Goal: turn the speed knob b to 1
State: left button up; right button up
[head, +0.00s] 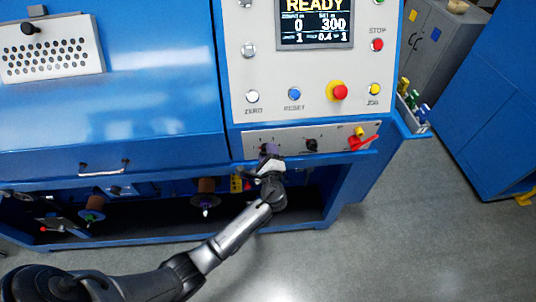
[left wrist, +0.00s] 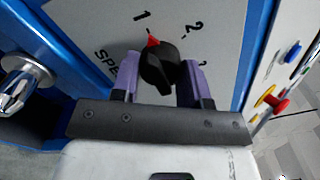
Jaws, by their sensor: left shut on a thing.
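The speed knob (left wrist: 160,68) is black with a red pointer tip, on a grey panel in the left wrist view. Its pointer points up and slightly left, towards the printed 1 (left wrist: 142,19). The 2 stands to the right, and part of a further mark shows beside the right finger. The label below left reads "SPE" before a finger hides it, so I cannot read the knob's letter. My left gripper (head: 270,151) is shut on the knob, one purple finger on each side. In the head view the gripper hides this knob on the lower panel strip (head: 290,133).
Another black knob (head: 311,145) and a red lever (head: 363,142) are to the right on the same strip. Above are the red stop-type button (head: 339,91), blue reset button (head: 294,94) and a display (head: 315,22) reading READY. Open floor lies right.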

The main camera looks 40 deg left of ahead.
dwell(0.5)
pick_arm(q)
jog(key=o, duration=0.9)
jog(key=v, duration=1.3)
jog(key=shift+s+d, duration=0.25)
jog(key=shift+s, duration=0.1)
